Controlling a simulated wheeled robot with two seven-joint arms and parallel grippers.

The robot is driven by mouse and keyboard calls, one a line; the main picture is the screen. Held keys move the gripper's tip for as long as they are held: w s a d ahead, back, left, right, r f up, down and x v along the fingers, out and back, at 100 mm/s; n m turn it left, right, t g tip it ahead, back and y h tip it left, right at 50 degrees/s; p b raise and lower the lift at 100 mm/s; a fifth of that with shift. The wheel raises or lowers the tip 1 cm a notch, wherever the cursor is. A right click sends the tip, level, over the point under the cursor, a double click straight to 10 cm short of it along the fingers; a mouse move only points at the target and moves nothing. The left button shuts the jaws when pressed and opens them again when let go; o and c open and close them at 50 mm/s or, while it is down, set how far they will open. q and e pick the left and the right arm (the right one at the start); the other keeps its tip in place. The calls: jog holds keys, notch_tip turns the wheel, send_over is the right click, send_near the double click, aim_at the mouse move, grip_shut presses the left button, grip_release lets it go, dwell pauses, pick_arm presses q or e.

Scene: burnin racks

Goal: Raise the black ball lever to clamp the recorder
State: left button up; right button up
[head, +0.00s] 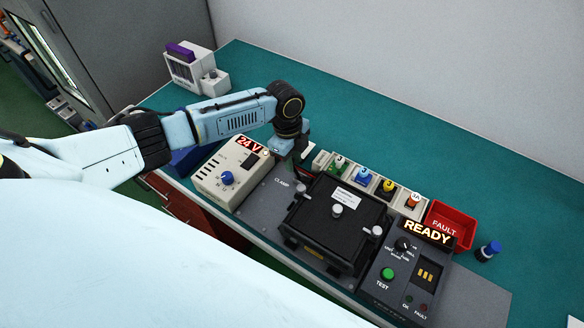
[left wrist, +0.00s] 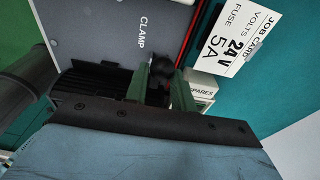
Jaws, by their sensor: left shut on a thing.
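The black recorder box (head: 318,232) sits on the grey fixture plate (head: 262,205), with a white label and light knobs on top. The black ball lever (left wrist: 163,74) shows in the left wrist view, near the CLAMP lettering (left wrist: 143,33). My left gripper (left wrist: 160,82) is shut on the ball, with one green-grey finger on each side. In the head view my left gripper (head: 298,155) reaches down behind the recorder, beside the CLAMP lettering; there the ball and its lever are hidden. How far the lever is raised cannot be told. My right gripper is not in view.
A 24 V supply (head: 222,183) stands left of the recorder; a test box reading READY (head: 380,285) stands right. The job card (left wrist: 232,42) is near my fingers.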

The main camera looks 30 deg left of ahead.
aim_at(302, 179)
pick_arm(q)
jog(key=shift+d+r+p, duration=0.15)
jog(key=shift+d+p, duration=0.15)
jog(key=shift+d, duration=0.35)
jog(key=shift+c, duration=0.4)
jog(key=shift+d, duration=0.2)
grip_shut()
jog(key=shift+d+p, duration=0.15)
jog(key=shift+p, duration=0.15)
jog(key=shift+s+d, duration=0.1)
jog(key=shift+d, duration=0.05)
jog(key=shift+d, duration=0.4)
grip_release()
